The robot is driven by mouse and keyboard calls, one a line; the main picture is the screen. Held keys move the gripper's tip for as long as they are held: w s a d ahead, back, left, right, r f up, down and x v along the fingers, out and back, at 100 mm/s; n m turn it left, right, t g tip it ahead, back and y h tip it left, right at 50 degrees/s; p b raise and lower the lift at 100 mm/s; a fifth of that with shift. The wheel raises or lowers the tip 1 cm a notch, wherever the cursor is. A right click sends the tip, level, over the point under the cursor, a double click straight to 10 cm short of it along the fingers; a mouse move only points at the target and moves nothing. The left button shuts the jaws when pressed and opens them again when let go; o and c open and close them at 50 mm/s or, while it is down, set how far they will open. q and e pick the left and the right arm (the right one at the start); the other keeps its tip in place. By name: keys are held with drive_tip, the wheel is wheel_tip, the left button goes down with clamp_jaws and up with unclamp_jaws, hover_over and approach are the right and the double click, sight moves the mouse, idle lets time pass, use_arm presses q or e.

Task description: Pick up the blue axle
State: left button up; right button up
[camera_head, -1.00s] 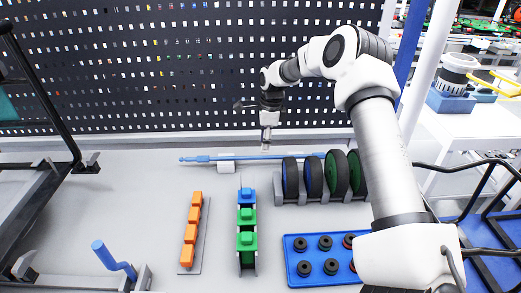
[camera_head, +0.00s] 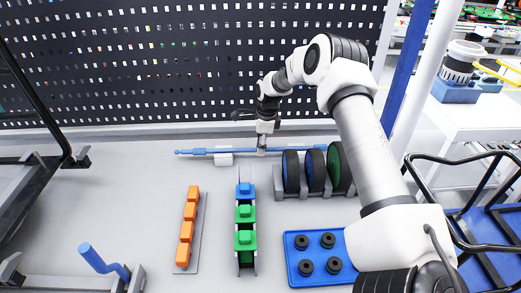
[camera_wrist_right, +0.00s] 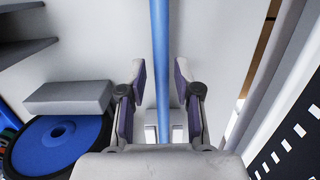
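The blue axle (camera_head: 195,152) lies level along the back of the grey table, resting on a small white support block (camera_head: 223,159). My right gripper (camera_head: 262,151) is at the axle, to the right of that block. In the right wrist view the blue axle (camera_wrist_right: 161,60) runs between the two fingers of my right gripper (camera_wrist_right: 161,90). The fingers are open, with a gap on each side of the axle. The axle's right end is partly hidden behind the wheels. My left gripper is in neither view.
A rack of dark wheels (camera_head: 291,172) stands close to the right of my gripper. A black perforated panel (camera_head: 130,65) rises behind the table. Orange blocks (camera_head: 186,231), green blocks (camera_head: 245,238) and a blue tray (camera_head: 294,270) lie nearer. The table's left middle is clear.

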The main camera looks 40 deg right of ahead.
clamp_jaws()
wheel_tip(320, 180, up, 10)
drive_tip(key=shift+w, duration=0.15)
drive_tip(key=shift+d, duration=0.1)
idle(0.7)
